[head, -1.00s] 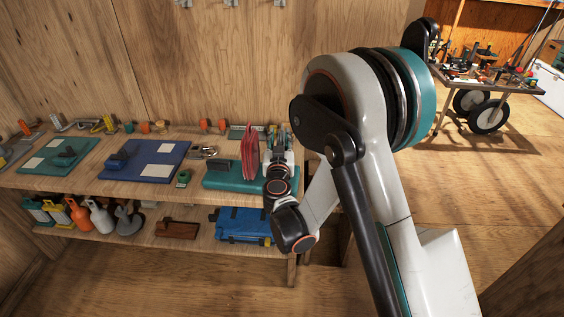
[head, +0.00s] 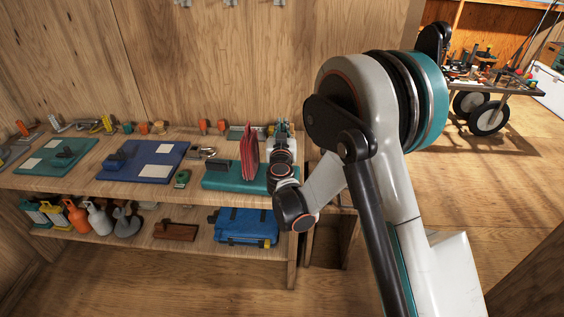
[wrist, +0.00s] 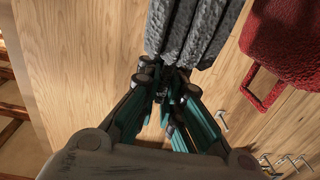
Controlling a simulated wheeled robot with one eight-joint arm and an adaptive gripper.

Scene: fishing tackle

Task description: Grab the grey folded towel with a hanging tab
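The grey folded towel (wrist: 196,28) shows in the wrist view at the top middle, as several thick dark-grey folds standing side by side. My gripper (wrist: 167,82) is right at the near end of these folds, with its teal fingers and dark tips close to the cloth. The fingertips overlap in view, so I cannot tell whether they touch or pinch it. The hanging tab is not clearly visible. In the head view my gripper (head: 282,132) is over the right end of the shelf top, and the grey towel cannot be made out clearly there.
A red folded cloth (head: 249,155) with a loop stands just left of my gripper; it also shows in the wrist view (wrist: 288,42). A teal mat (head: 225,177) lies in front. A blue mat (head: 143,162) lies farther left. A blue case (head: 247,226) sits on the lower shelf.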

